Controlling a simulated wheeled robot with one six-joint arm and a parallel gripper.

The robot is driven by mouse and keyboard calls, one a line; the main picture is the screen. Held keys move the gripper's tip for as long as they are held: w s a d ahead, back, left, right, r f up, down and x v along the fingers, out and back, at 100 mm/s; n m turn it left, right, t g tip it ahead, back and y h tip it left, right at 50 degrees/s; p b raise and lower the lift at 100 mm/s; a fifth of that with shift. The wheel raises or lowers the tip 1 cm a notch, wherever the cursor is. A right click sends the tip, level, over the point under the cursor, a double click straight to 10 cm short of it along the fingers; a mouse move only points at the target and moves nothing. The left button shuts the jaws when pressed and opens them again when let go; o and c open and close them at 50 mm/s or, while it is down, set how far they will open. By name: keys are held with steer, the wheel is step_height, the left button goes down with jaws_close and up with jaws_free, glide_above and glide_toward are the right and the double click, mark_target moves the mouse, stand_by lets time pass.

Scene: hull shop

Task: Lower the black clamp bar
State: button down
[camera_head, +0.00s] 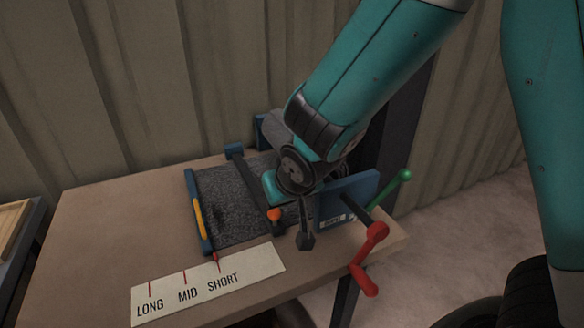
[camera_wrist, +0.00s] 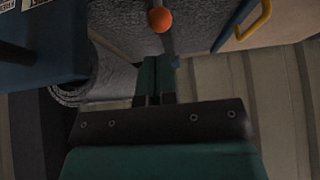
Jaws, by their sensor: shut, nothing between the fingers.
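The clamp bar (camera_head: 238,157) shows in the head view as a dark bar over the grey fabric (camera_head: 235,205), its far end by the back edge. My arm hides much of it, so I cannot tell its exact height. An orange ball knob (camera_head: 274,214) shows just left of my wrist. In the wrist view the same orange knob (camera_wrist: 160,19) lies just ahead of my fingertips, in front of a dark strip. My gripper (camera_wrist: 155,62) is shut and empty, apart from the knob as far as I can tell. Its fingers are mostly hidden in the head view.
A red crank (camera_head: 374,250) and a green-knobbed lever (camera_head: 404,175) stick out at the right by a blue end plate (camera_head: 348,194). A blue bar with a yellow handle (camera_head: 199,219) borders the fabric. Its red pointer is near SHORT on the white scale (camera_head: 205,290).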

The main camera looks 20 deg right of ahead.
steer(key=s+v, duration=0.1)
steer(key=v, duration=0.6)
steer(key=shift+s, duration=0.15)
steer(key=s+r+n+g+y+p, duration=0.1)
steer(key=s+r+n+g+p, duration=0.1)
steer(key=s, duration=0.5)
steer(key=s+r+n+g+y+p, duration=0.2)
steer(key=s+r+n+g, duration=0.2)
steer(key=s+r, duration=0.3)
steer(key=shift+s+a+r+g, duration=0.25)
steer(key=shift+s+a+g, duration=0.05)
steer(key=shift+s, duration=0.5)
